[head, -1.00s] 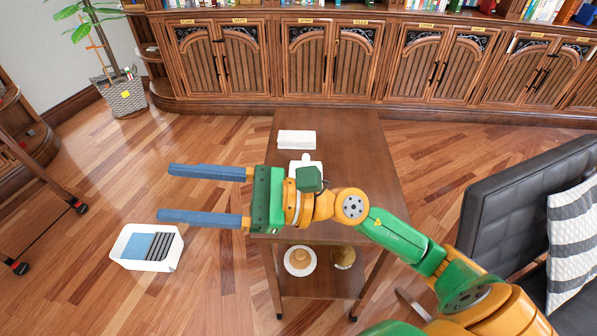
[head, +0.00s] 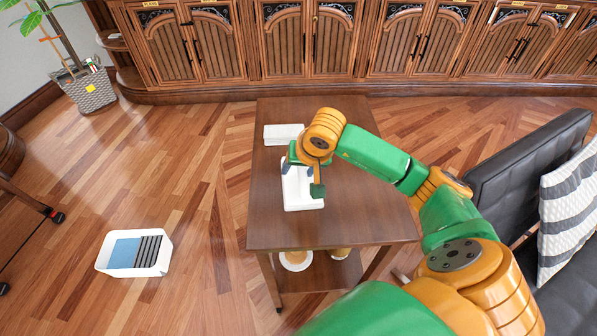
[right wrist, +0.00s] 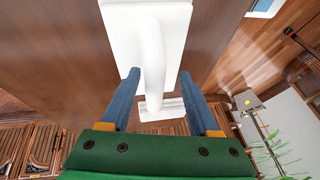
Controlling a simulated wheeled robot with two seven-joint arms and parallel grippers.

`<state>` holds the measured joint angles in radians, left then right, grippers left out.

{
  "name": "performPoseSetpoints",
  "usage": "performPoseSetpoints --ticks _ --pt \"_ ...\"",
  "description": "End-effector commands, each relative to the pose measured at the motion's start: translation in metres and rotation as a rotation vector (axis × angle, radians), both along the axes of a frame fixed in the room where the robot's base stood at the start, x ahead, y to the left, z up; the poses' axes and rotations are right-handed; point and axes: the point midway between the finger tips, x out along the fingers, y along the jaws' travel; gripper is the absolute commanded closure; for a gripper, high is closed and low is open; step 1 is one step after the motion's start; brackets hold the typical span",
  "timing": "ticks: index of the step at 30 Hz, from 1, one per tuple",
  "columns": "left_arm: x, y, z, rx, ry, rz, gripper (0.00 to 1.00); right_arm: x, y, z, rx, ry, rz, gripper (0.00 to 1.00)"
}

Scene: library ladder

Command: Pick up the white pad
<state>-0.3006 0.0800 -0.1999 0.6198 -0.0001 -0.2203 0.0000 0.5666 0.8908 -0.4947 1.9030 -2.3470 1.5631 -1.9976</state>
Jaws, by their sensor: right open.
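A flat white block (head: 283,134), which looks like the white pad, lies near the back of the brown side table. In front of it lies a white plate with a raised handle (head: 303,194); its handle also shows in the right wrist view (right wrist: 152,50). My right gripper (head: 298,170) is over this handled piece, pointing down, and partly hides it. In the right wrist view my right gripper (right wrist: 159,75) is open, its blue fingers on either side of the handle, with nothing clamped. The flat block shows beyond the handle (right wrist: 172,126). My left gripper is not in view.
The side table (head: 345,215) has clear room at its front and right. A white bin (head: 104,262) with blue and striped pieces stands on the floor at left. A dark chair (head: 520,165) is at right. Cabinets line the back.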

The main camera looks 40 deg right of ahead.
Motion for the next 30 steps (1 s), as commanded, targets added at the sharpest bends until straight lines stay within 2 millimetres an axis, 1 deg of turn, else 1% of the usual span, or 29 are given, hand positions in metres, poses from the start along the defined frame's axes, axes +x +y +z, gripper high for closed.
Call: performPoseSetpoints --ticks 2,5,6,8,9,20,23,26,28,30 --pt "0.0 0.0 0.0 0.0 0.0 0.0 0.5 0.0 0.0 0.0 0.0 0.0 0.0 0.38" --pt "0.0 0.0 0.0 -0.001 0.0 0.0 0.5 0.0 0.0 0.0 0.001 -0.001 0.0 0.62" --pt "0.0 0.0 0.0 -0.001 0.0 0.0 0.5 0.0 0.0 0.0 0.001 -0.001 0.0 0.73" --pt "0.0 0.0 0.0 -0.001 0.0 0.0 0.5 0.0 0.0 0.0 0.002 0.0 0.0 0.89" --pt "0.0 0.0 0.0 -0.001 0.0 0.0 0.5 0.0 0.0 0.0 0.002 0.0 0.0 1.0" --pt "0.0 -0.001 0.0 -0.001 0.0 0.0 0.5 0.0 0.0 0.001 0.002 -0.001 0.0 1.0" --pt "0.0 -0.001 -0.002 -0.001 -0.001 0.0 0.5 0.0 0.0 0.005 0.001 -0.003 -0.001 1.0" --pt "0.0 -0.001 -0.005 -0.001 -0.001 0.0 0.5 0.001 -0.001 0.017 -0.001 -0.006 -0.002 1.0" --pt "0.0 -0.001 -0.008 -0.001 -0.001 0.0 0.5 0.002 0.0 0.033 -0.001 -0.009 -0.001 1.0" --pt "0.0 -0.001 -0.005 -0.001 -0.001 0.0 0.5 -0.008 0.013 0.053 0.0 -0.011 0.005 1.0"
